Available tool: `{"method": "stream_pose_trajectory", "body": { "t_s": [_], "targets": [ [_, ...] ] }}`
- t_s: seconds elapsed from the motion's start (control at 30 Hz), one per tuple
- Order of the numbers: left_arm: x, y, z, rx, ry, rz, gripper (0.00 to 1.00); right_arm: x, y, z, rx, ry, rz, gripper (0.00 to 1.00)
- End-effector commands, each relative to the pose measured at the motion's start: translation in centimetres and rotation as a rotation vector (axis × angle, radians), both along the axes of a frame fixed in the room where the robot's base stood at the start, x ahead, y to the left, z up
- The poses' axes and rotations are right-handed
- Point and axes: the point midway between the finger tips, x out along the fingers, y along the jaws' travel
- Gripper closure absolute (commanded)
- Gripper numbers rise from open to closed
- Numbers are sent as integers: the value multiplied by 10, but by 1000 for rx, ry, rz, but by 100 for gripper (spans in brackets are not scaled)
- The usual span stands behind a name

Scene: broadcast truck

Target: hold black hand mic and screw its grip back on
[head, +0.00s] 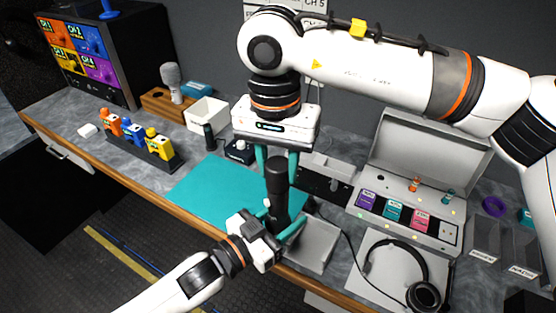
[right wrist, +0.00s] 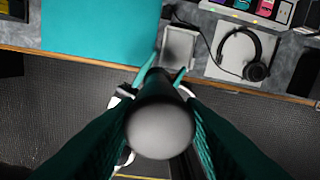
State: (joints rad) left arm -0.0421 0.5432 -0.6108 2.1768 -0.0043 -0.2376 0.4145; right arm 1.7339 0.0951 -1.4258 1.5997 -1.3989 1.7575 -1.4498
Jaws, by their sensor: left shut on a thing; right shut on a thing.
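The black hand mic (head: 278,207) stands upright above the table's front edge as a dark column with a wider upper piece (head: 277,168). My left gripper (head: 279,222) is shut on its lower part from the front. My right gripper (head: 277,163) points down from above, its teal fingers shut on the upper piece. In the right wrist view the piece's round grey-looking end (right wrist: 160,128) fills the space between my fingers. The two parts line up and look in contact; I cannot tell whether the joint is tight, nor which part is the grip.
A teal mat (head: 205,190) lies behind and left, with a rack of coloured packs (head: 140,150) beyond. A grey tray (head: 316,247) and headphones (head: 420,292) on a pale pad are to the right. An open case (head: 410,210) stands behind them. A grey mic (head: 171,80) stands at the back left.

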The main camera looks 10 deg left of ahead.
Motion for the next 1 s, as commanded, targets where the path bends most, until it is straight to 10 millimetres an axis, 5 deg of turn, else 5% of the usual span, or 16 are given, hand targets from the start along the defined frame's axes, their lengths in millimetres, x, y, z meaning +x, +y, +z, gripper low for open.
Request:
{"method": "stream_pose_trajectory", "body": {
  "t_s": [1.0],
  "targets": [
    [-1, -1, 1, 0, -4, -2, 100, 0, 1, 0, 1, -6, -2213, 86]
  ]
}}
